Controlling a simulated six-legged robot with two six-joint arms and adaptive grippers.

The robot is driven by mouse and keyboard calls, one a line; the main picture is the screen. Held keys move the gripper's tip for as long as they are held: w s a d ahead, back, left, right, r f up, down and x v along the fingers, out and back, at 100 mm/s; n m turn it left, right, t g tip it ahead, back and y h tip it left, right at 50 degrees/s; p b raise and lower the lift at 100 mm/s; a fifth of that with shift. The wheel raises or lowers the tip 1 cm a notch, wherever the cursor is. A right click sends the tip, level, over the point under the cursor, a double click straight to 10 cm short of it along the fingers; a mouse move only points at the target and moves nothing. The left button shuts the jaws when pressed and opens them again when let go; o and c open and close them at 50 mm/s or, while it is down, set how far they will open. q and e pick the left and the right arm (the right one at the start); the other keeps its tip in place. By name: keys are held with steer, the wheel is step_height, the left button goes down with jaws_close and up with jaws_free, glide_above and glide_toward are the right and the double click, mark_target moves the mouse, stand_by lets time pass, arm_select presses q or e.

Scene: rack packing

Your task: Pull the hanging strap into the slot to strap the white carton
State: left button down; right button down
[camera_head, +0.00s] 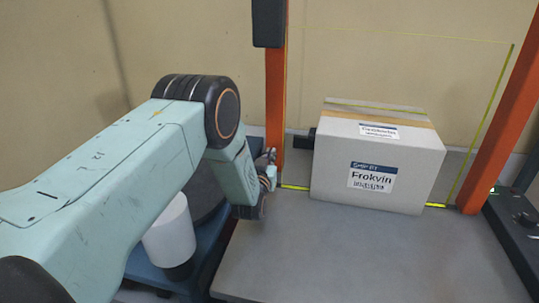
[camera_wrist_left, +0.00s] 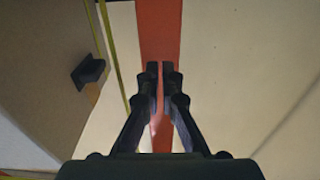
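The white carton (camera_head: 335,165) stands upright on the grey table between two orange posts. A thin yellow-green strap (camera_head: 480,125) runs across above it, slants down on the right and shows low at both sides. A strap length (camera_wrist_left: 109,45) also shows in the left wrist view, left of my fingers. A black block (camera_head: 303,141) sits by the carton's left side; I cannot make out a slot. My left gripper (camera_head: 268,162) is by the left post, left of the carton. Its fingers (camera_wrist_left: 161,70) are close together with a narrow gap, nothing visible between them. My right gripper is out of view.
The left orange post (camera_head: 275,95) is right by my left gripper; the right post (camera_head: 500,115) stands beyond the carton. A white cylinder (camera_head: 170,235) is under my left arm. The table front (camera_head: 340,255) is clear. Dark equipment (camera_head: 515,215) is at right.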

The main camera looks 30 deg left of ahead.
arm_select(q)
steer(key=c, duration=1.5)
jaws_free()
steer(key=shift+c, duration=0.2)
steer(key=shift+s, duration=0.1)
steer(key=v, duration=1.2)
